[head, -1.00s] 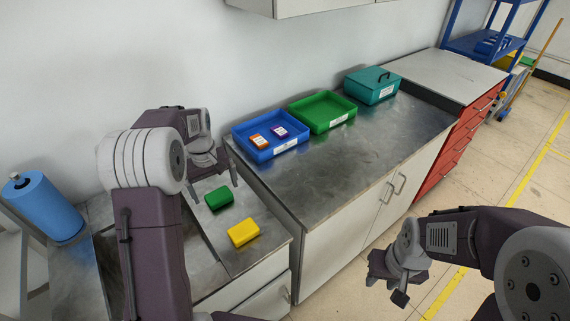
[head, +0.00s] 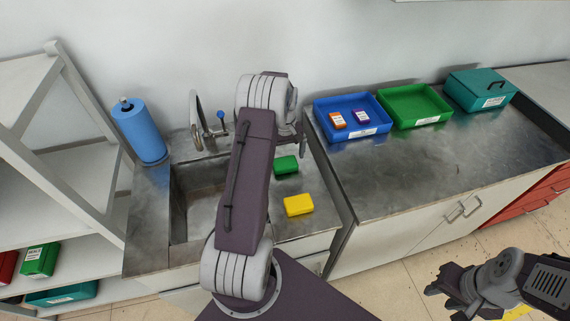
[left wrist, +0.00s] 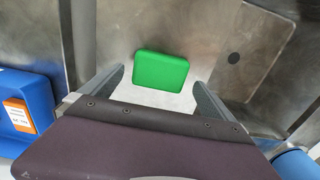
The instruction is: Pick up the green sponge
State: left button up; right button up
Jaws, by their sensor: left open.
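The green sponge (head: 286,165) lies flat on the steel counter right of the sink, behind the yellow sponge (head: 298,205). My left gripper (head: 292,146) is close to the green sponge in the head view, partly hidden by its own arm. In the left wrist view, the green sponge (left wrist: 161,71) shows between and just beyond the two spread fingers of my left gripper (left wrist: 159,78). The fingers are open and hold nothing. My right gripper (head: 447,301) is at the lower right, over the floor, empty with its fingers apart.
The sink (head: 190,205) and faucet (head: 198,118) are left of the sponges, with a blue paper roll (head: 140,132) beyond. A blue tray (head: 350,106) with two small boxes, a green tray (head: 415,105) and a teal box (head: 482,92) stand on the right counter (head: 385,185).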

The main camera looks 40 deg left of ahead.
aim_at(285, 162)
pick_arm(q)
notch_tip(285, 162, down, 4)
jog(key=shift+r, duration=0.15)
jog(key=c, duration=0.8)
jog(key=shift+s, duration=0.1)
jog(key=c, duration=0.5)
jog(key=shift+o, duration=0.2)
